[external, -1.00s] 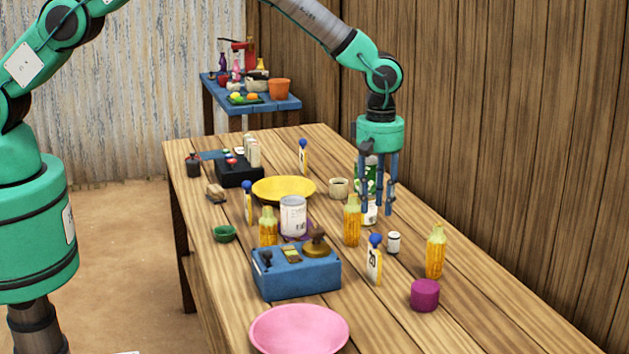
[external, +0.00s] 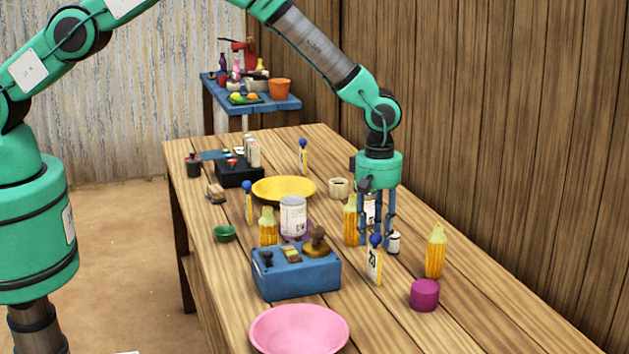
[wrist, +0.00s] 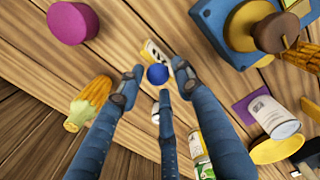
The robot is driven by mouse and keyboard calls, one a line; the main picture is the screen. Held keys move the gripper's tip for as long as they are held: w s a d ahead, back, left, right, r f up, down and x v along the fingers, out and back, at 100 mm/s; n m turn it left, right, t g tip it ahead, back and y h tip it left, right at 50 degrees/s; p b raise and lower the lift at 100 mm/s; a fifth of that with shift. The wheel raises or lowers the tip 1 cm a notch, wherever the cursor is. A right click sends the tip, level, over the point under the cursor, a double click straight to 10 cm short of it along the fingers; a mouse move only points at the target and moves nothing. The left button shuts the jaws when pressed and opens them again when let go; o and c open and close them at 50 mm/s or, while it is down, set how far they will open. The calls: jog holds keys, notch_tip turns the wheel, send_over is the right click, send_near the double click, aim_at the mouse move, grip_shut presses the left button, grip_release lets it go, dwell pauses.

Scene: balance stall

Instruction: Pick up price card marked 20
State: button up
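The price card marked 20 (external: 374,266) stands upright on the table, with a blue ball on top, right of the blue box. In the wrist view the card (wrist: 155,52) shows beyond its blue ball (wrist: 157,74). My gripper (external: 375,240) points down just above and behind the card in the external view. In the wrist view my gripper (wrist: 155,80) has its fingers spread apart, with the blue ball between the fingertips. The fingers do not appear closed on it. Whether any finger touches the ball, I cannot tell.
A corn cob (external: 436,252) and a magenta cylinder (external: 425,295) stand right of the card. A small white jar (external: 393,243) and another corn cob (external: 351,222) are close to my fingers. The blue box (external: 297,278) is left; a pink plate (external: 299,330) is in front.

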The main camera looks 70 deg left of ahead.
aim_at(374, 246)
jog(key=shift+f, duration=0.3)
jog(key=shift+f, duration=0.1)
jog(key=shift+s+f, duration=0.15)
jog(key=shift+f, duration=2.4)
grip_shut()
